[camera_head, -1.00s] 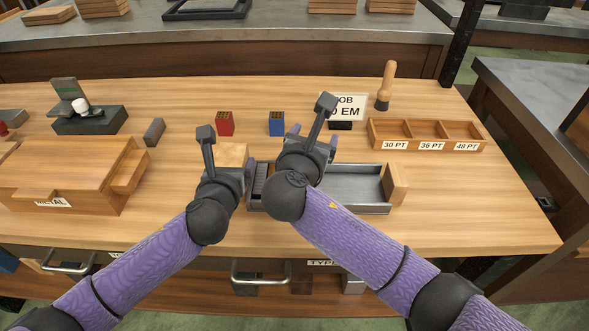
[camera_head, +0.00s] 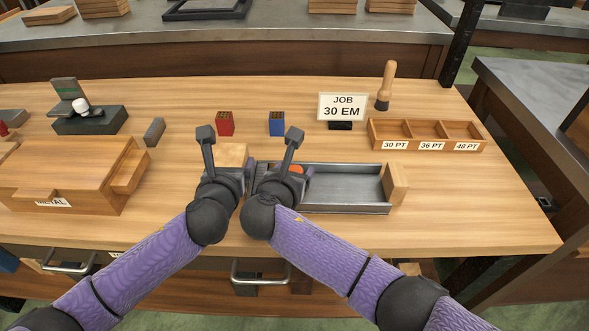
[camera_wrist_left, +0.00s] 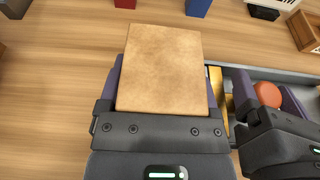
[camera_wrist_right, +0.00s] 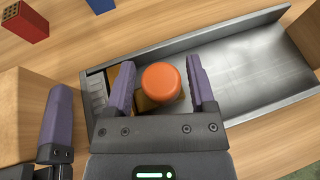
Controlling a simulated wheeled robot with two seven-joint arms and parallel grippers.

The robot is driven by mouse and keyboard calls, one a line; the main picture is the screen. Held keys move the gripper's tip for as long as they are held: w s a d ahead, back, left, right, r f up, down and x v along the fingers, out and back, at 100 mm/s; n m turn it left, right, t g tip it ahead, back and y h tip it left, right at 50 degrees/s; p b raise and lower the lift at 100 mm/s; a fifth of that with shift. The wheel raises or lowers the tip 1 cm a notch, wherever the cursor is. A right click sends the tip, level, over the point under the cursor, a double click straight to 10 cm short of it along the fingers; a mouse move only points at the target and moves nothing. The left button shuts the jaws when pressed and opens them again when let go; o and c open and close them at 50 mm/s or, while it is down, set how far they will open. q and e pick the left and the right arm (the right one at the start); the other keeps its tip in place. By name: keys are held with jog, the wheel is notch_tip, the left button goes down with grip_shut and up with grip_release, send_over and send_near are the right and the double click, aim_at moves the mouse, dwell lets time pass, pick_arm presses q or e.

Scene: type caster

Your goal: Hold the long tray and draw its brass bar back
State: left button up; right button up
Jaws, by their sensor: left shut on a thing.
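The long grey metal tray (camera_head: 345,207) lies on the bench, with a wooden block (camera_head: 397,184) at its right end and a tan block (camera_head: 233,154) at its left end. My left gripper (camera_wrist_left: 162,90) is shut on the tan block. The brass bar (camera_wrist_left: 214,85) lies across the tray's left part, mostly hidden by my right gripper; it also shows in the right wrist view (camera_wrist_right: 141,101). An orange knob (camera_wrist_right: 161,82) stands by the bar. My right gripper (camera_wrist_right: 160,90) is open, its fingers on either side of the knob, with a gap at the right finger.
A red block (camera_head: 225,123) and a blue block (camera_head: 277,123) stand behind the tray. A "JOB 30 EM" sign (camera_head: 343,107) and a three-compartment wooden box (camera_head: 425,136) are behind to the right. A wooden case (camera_head: 75,165) is at left. The tray's right part is empty.

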grip_shut()
jog(key=d, duration=1.3)
jog(key=shift+s, duration=0.1)
jog(key=shift+o, duration=1.3)
grip_release()
jog(key=shift+s, duration=0.1)
jog(key=v, duration=1.2)
